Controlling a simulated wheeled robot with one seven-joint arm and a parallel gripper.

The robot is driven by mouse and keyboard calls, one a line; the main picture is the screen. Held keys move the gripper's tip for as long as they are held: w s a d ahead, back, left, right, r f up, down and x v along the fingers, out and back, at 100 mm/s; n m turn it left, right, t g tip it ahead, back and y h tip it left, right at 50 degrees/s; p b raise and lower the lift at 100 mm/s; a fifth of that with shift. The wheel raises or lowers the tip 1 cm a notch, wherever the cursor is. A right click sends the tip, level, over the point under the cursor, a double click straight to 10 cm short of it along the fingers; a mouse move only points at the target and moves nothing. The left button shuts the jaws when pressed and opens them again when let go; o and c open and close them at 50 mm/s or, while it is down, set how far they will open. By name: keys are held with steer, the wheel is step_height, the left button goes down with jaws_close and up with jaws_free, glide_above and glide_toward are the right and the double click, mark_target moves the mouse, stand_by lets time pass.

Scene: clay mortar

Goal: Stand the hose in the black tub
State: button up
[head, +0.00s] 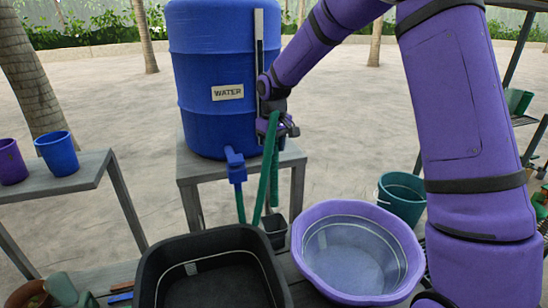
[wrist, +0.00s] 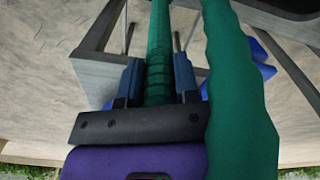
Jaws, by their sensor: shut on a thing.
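The green hose (head: 268,165) hangs in the head view in front of the blue water barrel (head: 215,95). My gripper (head: 277,126) is shut on its upper part, beside the barrel's right side. In the wrist view the hose (wrist: 158,45) runs between the two fingers, and a thicker green length passes on the right. Its lower part drops behind the black tub (head: 265,245), near the blue tap (head: 235,165); the lower end is hard to make out. The black tub stands at the front, its floor dark, with a pale line along its inner wall.
A purple basin (head: 383,225) stands right of the black tub. A small black pot (head: 276,226) stands behind the gap between them. A teal bucket (head: 402,200) is behind the basin. A grey stand (head: 190,170) carries the barrel. Cups sit on a side table (head: 85,175) at left.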

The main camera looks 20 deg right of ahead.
steer(key=shift+r, duration=4.95)
steer(key=s+a+f+g+y, duration=0.1)
steer(key=s+a+f, duration=0.2)
steer(key=f, duration=0.6)
steer(key=s+a+f+g+y, duration=0.1)
steer(key=s+a+f, duration=0.3)
steer(key=f, duration=0.6)
steer(key=s+a+f+g+y, duration=0.1)
steer(key=s+a+f+y, duration=0.2)
steer(key=s+f, duration=0.3)
steer(key=shift+a+f, duration=0.4)
steer(key=shift+f, duration=1.65)
steer(key=o, duration=1.7)
